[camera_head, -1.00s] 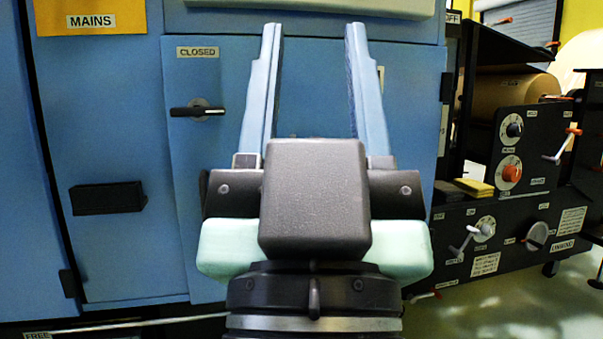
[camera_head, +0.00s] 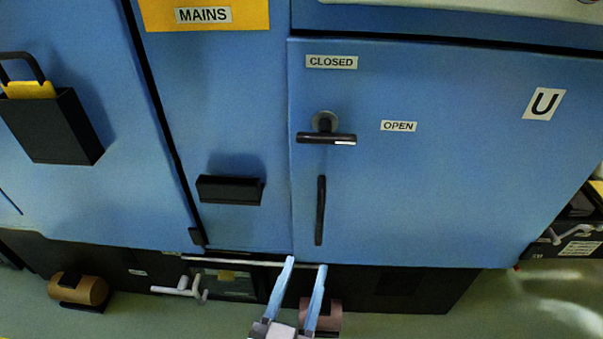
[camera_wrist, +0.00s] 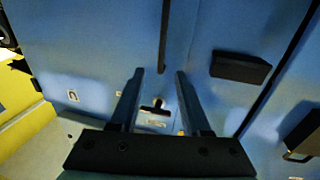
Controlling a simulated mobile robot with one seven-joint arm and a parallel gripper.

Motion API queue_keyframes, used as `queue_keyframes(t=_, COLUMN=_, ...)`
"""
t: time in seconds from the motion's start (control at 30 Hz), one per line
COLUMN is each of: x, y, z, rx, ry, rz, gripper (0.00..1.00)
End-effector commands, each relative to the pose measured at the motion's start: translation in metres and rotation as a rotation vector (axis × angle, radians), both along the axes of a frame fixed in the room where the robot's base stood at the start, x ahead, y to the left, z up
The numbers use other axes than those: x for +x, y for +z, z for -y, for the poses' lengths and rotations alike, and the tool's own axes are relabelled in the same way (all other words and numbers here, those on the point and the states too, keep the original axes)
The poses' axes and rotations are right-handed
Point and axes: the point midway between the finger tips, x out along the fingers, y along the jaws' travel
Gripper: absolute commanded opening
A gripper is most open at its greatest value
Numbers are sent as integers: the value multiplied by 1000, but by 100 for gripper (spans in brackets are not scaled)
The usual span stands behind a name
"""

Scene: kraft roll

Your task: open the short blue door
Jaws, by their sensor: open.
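The short blue door (camera_head: 450,190) fills the right of the head view, flush with the cabinet as far as I can see. It carries CLOSED, OPEN and U labels. Its dark lever handle (camera_head: 327,138) lies horizontal below CLOSED and left of OPEN. A vertical black pull bar (camera_head: 320,210) is below it. My gripper (camera_head: 306,262) is open and empty, low in the head view, below the bar. In the wrist view, which is turned over, the lever (camera_wrist: 155,112) appears between the fingers of my gripper (camera_wrist: 159,71). I see no contact; the depth gap is unclear.
A black box (camera_head: 230,190) sticks out from the panel under the yellow MAINS sign (camera_head: 203,14). A black holder (camera_head: 50,125) is on the left panel. Below are a white crank (camera_head: 182,288) and a brown roll (camera_head: 80,290). Floor shows at the lower right.

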Motion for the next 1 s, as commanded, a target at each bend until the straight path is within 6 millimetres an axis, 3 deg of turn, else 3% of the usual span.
queue_keyframes(t=0.13, x=-2, y=-4, z=-2, rx=-5, ry=5, rz=-15, gripper=47)
queue_keyframes(t=0.27, x=10, y=-4, z=1, rx=-7, ry=4, rz=-13, gripper=47)
queue_keyframes(t=0.7, x=88, y=-3, z=16, rx=-5, ry=4, rz=-11, gripper=47)
queue_keyframes(t=1.0, x=119, y=-4, z=23, rx=-6, ry=4, rz=-12, gripper=47)
